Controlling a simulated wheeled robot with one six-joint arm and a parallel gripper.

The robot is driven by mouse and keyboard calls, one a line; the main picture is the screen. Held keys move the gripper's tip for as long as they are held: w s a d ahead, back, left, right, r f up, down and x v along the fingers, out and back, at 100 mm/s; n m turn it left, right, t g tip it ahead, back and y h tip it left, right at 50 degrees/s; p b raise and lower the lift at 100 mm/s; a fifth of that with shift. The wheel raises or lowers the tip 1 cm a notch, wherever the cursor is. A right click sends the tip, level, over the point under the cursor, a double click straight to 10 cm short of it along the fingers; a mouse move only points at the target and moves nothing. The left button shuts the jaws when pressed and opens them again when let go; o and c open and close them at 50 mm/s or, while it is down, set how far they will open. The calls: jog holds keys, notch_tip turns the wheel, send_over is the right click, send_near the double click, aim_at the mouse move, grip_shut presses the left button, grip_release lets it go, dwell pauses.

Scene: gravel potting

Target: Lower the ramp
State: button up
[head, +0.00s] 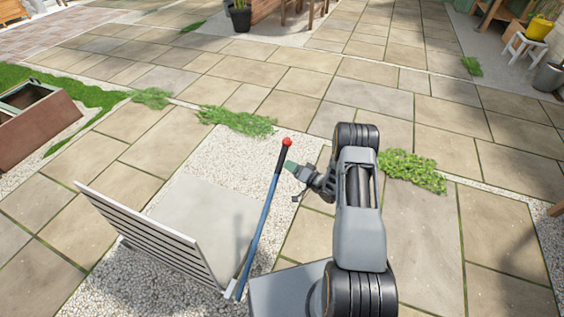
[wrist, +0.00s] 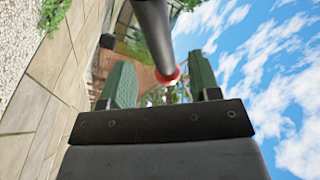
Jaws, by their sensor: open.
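The lever is a blue rod (head: 263,222) with a black grip and a red knob (head: 286,142) at its top. It leans up to the right. A white slatted panel (head: 150,236), which looks like the ramp, stands tilted up at the lower left, near the lever's foot. My gripper (head: 291,167) is open, with green finger pads, beside the lever's black grip. In the wrist view my gripper (wrist: 162,84) has the red knob (wrist: 167,77) and dark grip (wrist: 153,32) showing between its fingers. I cannot tell whether they touch.
A pale flat slab (head: 205,215) lies beside the slatted panel, with white gravel (head: 110,285) around. A brown planter box (head: 38,130) is at the left. Low green plants (head: 412,170) grow between pavers.

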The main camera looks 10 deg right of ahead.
aim_at(282, 159)
jog(key=shift+b+x, duration=0.6)
jog(key=shift+x, duration=2.35)
jog(key=shift+d, duration=0.1)
grip_shut()
